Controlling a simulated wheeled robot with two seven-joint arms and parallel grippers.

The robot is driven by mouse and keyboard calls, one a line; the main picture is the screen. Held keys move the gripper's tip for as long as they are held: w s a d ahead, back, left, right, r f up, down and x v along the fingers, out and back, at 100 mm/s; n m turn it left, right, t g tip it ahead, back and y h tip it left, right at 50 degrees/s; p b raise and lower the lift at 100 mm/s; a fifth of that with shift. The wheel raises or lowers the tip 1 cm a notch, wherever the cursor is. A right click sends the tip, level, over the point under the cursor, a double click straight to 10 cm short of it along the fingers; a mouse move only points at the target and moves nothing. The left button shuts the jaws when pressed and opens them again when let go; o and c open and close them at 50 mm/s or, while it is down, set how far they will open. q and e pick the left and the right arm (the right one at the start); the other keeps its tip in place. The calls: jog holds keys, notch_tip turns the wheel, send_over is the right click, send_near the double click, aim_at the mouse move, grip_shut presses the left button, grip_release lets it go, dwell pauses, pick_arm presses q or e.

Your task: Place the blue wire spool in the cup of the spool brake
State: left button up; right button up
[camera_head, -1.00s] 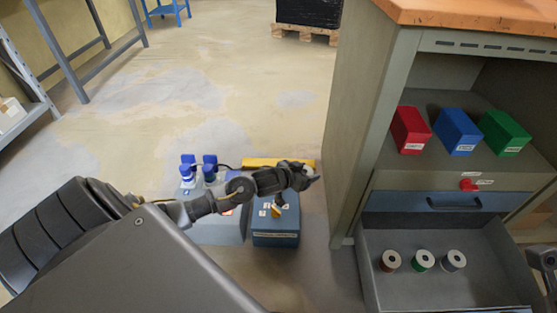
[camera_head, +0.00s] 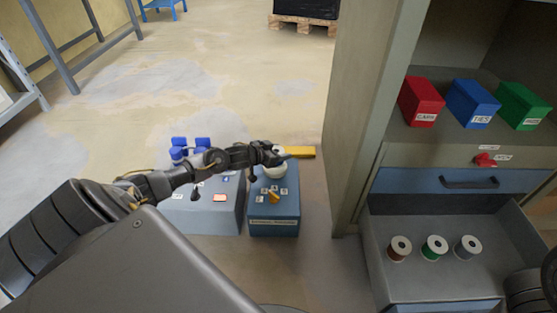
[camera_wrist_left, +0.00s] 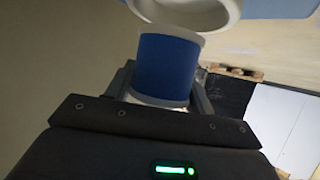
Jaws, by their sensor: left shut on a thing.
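My left gripper (camera_head: 280,154) is shut on the blue wire spool, a blue cylinder (camera_wrist_left: 166,68) with white flanges in the left wrist view. In the head view the fingers mostly hide the spool. The spool brake (camera_head: 272,222) is a blue-grey box on the floor with a yellow knob and small labels. Its white cup (camera_head: 274,171) is on top, right beside and partly behind the gripper. A white ring-shaped rim (camera_wrist_left: 192,22) shows close to the spool's end in the left wrist view. I cannot tell whether they touch. My right gripper's fingers are out of view.
A yellow bar (camera_head: 300,152) lies behind. The cabinet (camera_head: 352,130) is close on the right, with an open drawer (camera_head: 420,285) holding brown, green and grey spools. Red, blue and green boxes sit above.

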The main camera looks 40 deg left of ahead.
pick_arm(q)
notch_tip(320, 180, down, 4)
jog(key=b, duration=0.3)
jog(key=shift+a+r, duration=0.15)
jog(key=shift+r, duration=0.25)
jog(key=shift+f, duration=0.2)
jog(key=o, duration=1.1)
